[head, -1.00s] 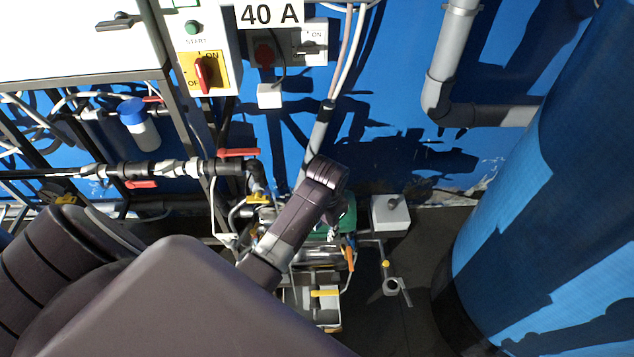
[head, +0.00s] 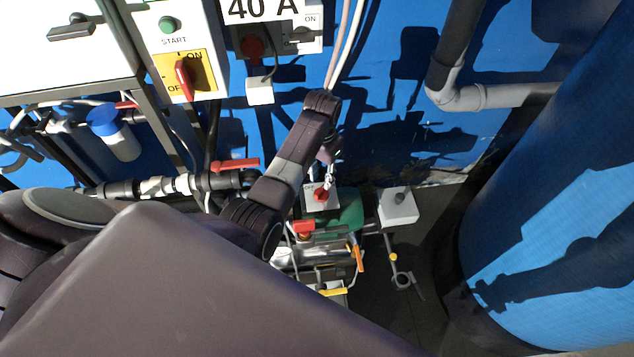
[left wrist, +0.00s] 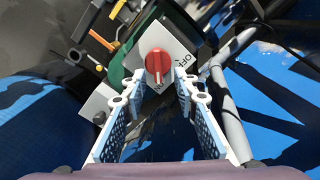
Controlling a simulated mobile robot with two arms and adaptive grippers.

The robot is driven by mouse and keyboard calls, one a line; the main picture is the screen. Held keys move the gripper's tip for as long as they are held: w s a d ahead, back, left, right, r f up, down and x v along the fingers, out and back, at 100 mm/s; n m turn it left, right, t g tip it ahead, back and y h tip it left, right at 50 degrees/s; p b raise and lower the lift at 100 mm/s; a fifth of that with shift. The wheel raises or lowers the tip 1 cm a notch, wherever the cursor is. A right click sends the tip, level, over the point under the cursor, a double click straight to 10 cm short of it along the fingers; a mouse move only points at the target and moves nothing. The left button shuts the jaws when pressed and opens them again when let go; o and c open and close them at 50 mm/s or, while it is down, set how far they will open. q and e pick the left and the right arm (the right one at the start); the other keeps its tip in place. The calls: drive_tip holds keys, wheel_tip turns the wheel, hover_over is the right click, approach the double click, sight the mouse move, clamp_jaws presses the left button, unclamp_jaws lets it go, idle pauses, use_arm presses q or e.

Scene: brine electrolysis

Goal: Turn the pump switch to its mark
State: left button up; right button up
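The pump switch (head: 321,194) is a red knob on a white plate above the green pump body (head: 347,216). In the left wrist view the red knob (left wrist: 158,62) sits on its white plate (left wrist: 180,50), with OFF lettering to its right and a pale line on the knob. My left gripper (head: 329,168) points down at the switch from above. In the left wrist view its two fingers (left wrist: 158,80) are open, with the knob in line between their tips. I cannot tell whether they touch it. My right gripper is not in view.
A grey box (head: 398,207) stands right of the pump. A red-handled valve (head: 236,164) is on the pipe at left. A yellow switch panel (head: 187,76) is on the upper left. A large blue tank (head: 550,250) fills the right side.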

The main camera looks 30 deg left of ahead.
sight(322, 189)
use_arm(q)
drive_tip(key=f, duration=0.5)
drive_tip(key=shift+s+d, duration=0.15)
drive_tip(key=shift+d, duration=0.1)
drive_tip(key=shift+f, duration=0.35)
drive_tip(key=shift+a+f, duration=0.1)
drive_tip(key=shift+f, duration=0.1)
drive_tip(key=c, duration=0.8)
clamp_jaws()
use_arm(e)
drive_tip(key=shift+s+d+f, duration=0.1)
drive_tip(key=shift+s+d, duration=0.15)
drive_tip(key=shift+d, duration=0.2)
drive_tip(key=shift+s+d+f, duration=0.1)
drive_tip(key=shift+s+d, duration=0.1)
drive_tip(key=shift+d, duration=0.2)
